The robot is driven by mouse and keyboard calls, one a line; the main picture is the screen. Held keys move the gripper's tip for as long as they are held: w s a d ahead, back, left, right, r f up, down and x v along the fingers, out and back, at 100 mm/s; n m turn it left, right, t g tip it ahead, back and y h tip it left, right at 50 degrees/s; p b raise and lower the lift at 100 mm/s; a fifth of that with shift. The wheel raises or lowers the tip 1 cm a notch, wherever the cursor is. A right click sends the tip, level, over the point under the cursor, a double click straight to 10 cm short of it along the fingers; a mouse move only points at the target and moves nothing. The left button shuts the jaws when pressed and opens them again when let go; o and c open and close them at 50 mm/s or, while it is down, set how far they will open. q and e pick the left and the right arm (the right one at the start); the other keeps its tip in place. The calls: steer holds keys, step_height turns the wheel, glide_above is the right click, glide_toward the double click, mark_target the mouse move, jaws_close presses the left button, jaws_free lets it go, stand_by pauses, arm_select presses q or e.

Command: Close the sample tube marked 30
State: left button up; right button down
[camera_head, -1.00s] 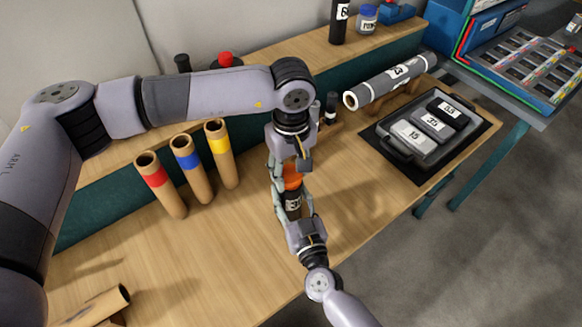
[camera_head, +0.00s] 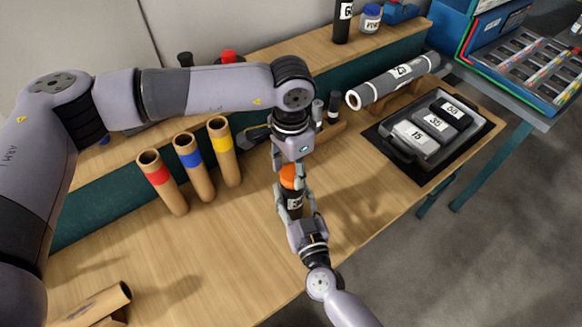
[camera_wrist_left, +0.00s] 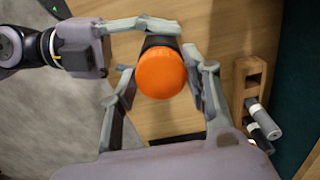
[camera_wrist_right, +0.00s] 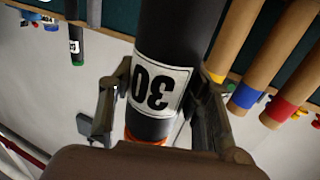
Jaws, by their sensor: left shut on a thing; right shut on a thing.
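The sample tube (camera_head: 293,201) is dark with a white label; the label reads 30, upside down, in the right wrist view (camera_wrist_right: 158,88). My right gripper (camera_head: 296,197) is shut around the tube and holds it over the bench. The orange cap (camera_head: 291,178) sits at the tube's top end, and it shows round in the left wrist view (camera_wrist_left: 161,73). My left gripper (camera_head: 289,171) is above, pointing down, with its fingers shut on the cap's sides. Cap and tube look touching; the fingers hide how far the cap is seated.
Cardboard tubes with red, blue and yellow bands (camera_head: 189,166) stand left of my grippers. A small wooden rack (camera_head: 328,130) with small tubes is behind. A grey roll (camera_head: 393,82) and a tray of numbered weights (camera_head: 397,152) lie right. The front bench is mostly clear.

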arm_select(q)
steer(key=o, duration=0.8)
steer(key=shift+r, duration=2.3)
steer(key=shift+c, duration=0.4)
